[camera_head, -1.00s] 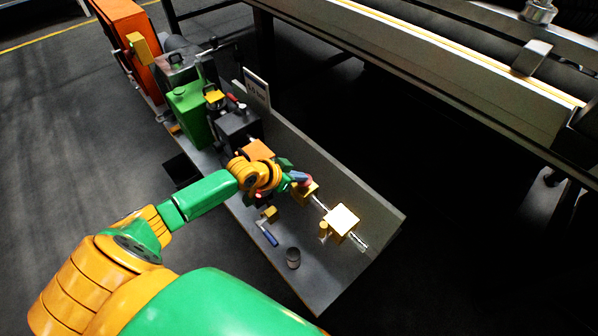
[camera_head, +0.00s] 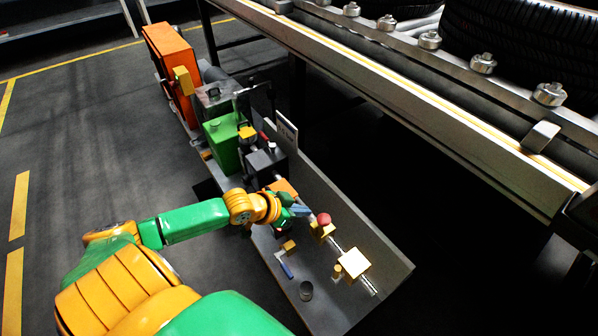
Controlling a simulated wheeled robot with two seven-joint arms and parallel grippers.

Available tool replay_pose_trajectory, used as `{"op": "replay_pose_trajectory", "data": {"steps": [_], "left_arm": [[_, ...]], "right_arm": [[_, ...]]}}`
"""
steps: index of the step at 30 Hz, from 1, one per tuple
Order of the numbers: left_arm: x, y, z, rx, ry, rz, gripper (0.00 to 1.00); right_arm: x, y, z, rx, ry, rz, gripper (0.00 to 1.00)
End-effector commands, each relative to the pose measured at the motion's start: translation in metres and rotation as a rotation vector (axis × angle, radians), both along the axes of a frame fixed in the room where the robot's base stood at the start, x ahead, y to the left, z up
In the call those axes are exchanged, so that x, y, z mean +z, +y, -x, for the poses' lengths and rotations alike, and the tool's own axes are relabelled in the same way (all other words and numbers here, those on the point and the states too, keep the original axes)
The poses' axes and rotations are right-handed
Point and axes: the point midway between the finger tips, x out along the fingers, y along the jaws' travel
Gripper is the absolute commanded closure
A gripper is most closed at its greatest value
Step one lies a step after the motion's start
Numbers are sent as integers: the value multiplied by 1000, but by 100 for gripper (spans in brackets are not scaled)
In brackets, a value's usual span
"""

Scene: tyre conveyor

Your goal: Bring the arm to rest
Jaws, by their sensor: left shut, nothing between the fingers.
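My left arm (camera_head: 195,221), green and yellow, reaches in from the lower left over a grey table (camera_head: 342,304). My left gripper (camera_head: 301,210) is at the arm's end, above the middle of the table. It is shut and empty. It is just left of a red ball-shaped knob (camera_head: 324,219) above a small yellow block (camera_head: 322,231); a small gap seems to separate them. The fingertips are small and dark here. My right gripper is not in view.
A green canister (camera_head: 222,145), a black box (camera_head: 265,165) and an orange cabinet (camera_head: 172,75) stand behind. The conveyor (camera_head: 420,110) with tyres (camera_head: 520,45) runs along the upper right.

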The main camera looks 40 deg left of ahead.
Motion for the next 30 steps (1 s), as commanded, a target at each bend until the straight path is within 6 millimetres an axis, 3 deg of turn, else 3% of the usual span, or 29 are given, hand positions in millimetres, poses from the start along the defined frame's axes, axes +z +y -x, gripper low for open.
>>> {"op": "replay_pose_trajectory", "data": {"steps": [6, 18, 20, 23, 26, 27, 30], "left_arm": [[11, 3, 10, -2, 0, -1, 100], [10, 3, 9, 0, -1, 0, 100], [2, 8, 9, 20, 3, -4, 100], [-46, 35, 20, 130, 45, -41, 100], [-128, 56, 69, 244, 165, -113, 100], [-157, 55, 94, 263, 222, -139, 100], [-209, 38, 156, 266, 354, -182, 100]], "right_arm": [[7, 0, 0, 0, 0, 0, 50], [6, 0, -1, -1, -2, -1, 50], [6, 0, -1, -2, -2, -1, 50], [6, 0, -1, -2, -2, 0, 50], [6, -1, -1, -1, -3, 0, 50], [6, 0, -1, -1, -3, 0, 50], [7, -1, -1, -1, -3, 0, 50]]}}
